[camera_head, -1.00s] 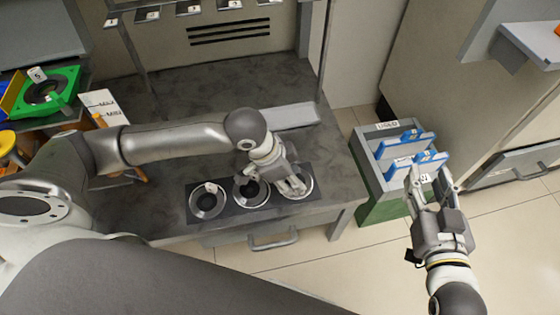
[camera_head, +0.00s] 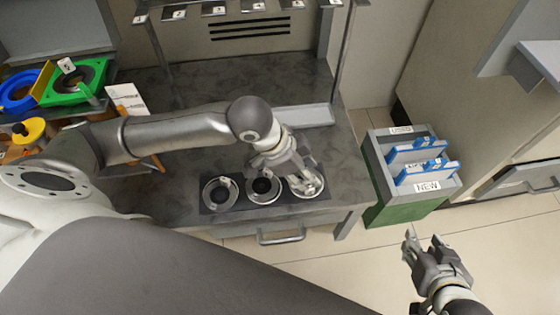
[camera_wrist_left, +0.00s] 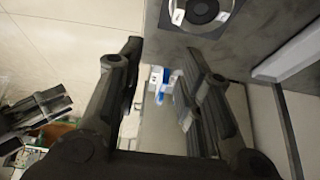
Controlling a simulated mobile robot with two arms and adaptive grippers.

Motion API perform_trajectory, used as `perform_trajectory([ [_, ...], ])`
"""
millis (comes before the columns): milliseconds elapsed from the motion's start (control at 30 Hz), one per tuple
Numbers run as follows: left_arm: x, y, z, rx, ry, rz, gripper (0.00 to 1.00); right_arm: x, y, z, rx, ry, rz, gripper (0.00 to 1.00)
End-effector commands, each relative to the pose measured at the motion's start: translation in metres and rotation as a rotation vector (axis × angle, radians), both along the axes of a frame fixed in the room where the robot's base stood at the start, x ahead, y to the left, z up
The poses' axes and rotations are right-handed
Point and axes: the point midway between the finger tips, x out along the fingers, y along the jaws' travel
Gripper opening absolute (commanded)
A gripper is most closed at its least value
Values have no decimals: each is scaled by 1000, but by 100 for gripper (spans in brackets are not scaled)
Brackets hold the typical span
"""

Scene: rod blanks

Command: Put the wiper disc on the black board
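The black board (camera_head: 235,204) lies on the dark bench near its front edge, with several round ring shapes in a row. The left ring (camera_head: 219,193) carries a small white tag. The middle ring (camera_head: 262,190) has a dark centre. The right, brighter ring (camera_head: 308,191) is partly covered by my left gripper (camera_head: 306,180). In the left wrist view its fingers (camera_wrist_left: 160,85) stand apart, and a tagged ring (camera_wrist_left: 200,12) shows at the top. Which disc is the wiper disc I cannot tell. My right gripper (camera_head: 424,239) is open and empty over the floor.
A grey and green bin (camera_head: 410,209) with USED and NEW labels and blue parts (camera_head: 418,150) stands right of the bench. At the left are a green holder (camera_head: 72,85), a blue ring (camera_head: 18,90) and a yellow part (camera_head: 30,130). A light tray (camera_head: 303,116) lies behind the board.

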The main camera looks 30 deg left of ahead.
Motion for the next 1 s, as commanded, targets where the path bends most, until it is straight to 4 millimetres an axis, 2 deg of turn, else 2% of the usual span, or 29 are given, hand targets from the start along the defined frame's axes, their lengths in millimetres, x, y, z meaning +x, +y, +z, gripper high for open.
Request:
perform_trajectory([
  [33, -6, -19, -1, -50, -15, -5, 34, 0, 0, 0, 0, 0, 0, 40],
  [100, -9, -40, 2, -116, -55, 11, 34, 0, 0, 0, 0, -1, 0, 40],
  [200, -9, -59, 8, -203, -113, 65, 34, 0, 0, 0, 0, -1, 0, 40],
  [300, -8, -66, 13, -273, -162, 156, 34, 0, 0, 0, 0, -1, 0, 40],
  [367, -7, -63, 15, -302, -189, 223, 34, 0, 0, 0, 0, -2, 0, 40],
  [467, -6, -47, 12, -325, -222, 358, 34, 0, 0, 0, 0, -2, 0, 40],
  [567, -10, -19, 3, -309, -247, 503, 34, 0, 0, 0, 0, -2, 0, 40],
  [700, -24, 23, -13, -247, -262, 672, 34, 0, 0, 0, 1, -3, 0, 40],
  [800, -34, 47, -22, -199, -265, 748, 34, 0, 0, 0, 1, -3, 0, 40],
  [900, -40, 59, -26, -170, -268, 784, 34, 0, 0, 0, 1, -3, 0, 40],
  [1000, -42, 63, -28, -162, -269, 795, 34, 0, 0, 0, 1, -3, 0, 40],
])
